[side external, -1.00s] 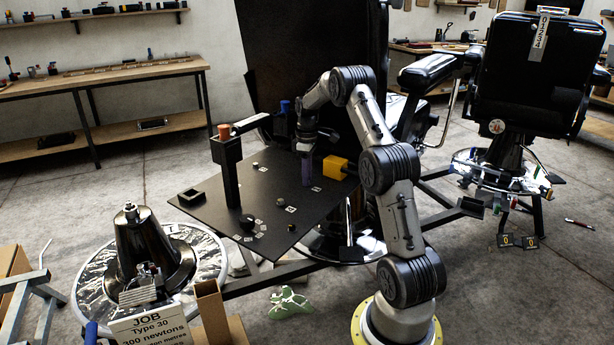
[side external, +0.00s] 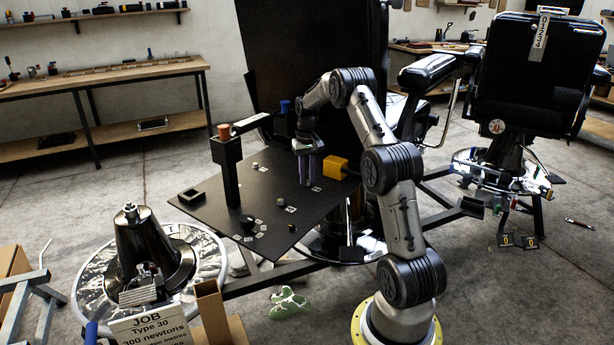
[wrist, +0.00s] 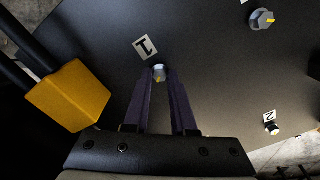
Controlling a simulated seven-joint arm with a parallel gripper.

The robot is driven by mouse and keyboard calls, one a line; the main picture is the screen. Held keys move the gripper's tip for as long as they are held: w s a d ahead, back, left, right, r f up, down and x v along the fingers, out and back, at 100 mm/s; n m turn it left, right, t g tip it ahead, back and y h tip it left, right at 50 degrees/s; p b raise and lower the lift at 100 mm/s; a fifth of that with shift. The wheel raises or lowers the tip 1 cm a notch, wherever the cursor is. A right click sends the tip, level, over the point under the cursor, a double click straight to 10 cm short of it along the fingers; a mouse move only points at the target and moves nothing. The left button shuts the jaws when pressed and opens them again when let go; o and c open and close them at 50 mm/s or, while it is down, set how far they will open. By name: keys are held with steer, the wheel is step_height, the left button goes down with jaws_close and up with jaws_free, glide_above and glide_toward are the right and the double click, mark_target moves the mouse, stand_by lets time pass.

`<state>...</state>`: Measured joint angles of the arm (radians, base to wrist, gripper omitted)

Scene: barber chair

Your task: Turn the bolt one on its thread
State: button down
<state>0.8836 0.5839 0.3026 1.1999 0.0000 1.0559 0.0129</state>
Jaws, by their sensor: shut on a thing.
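Bolt one (wrist: 159,73) is a small silvery head with a yellow mark, beside the label "1" (wrist: 145,46) on the black plate (wrist: 205,60). In the wrist view my gripper (wrist: 160,75) has its two purple fingers around it, the tips at its sides. The gripper is shut on the bolt. In the side view my gripper (side external: 306,184) points straight down at the plate (side external: 265,205), and the fingers hide the bolt. The thread is not visible.
A yellow block (wrist: 70,97) stands close beside my gripper, also in the side view (side external: 336,168). A second bolt (wrist: 272,128) by label "2" and a knob with a yellow mark (wrist: 262,19) are on the plate. A black post (side external: 229,170) rises at its left.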

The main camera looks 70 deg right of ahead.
steer(key=m, duration=0.4)
steer(key=shift+r+m, duration=0.15)
steer(key=shift+m, duration=0.25)
steer(key=m, duration=0.3)
steer(key=shift+m, duration=0.3)
steer(key=m, duration=1.3)
steer(key=shift+m, duration=0.3)
steer(key=m, duration=0.5)
steer(key=shift+m, duration=0.7)
steer(key=c, duration=0.7)
jaws_free()
steer(key=shift+c, duration=0.2)
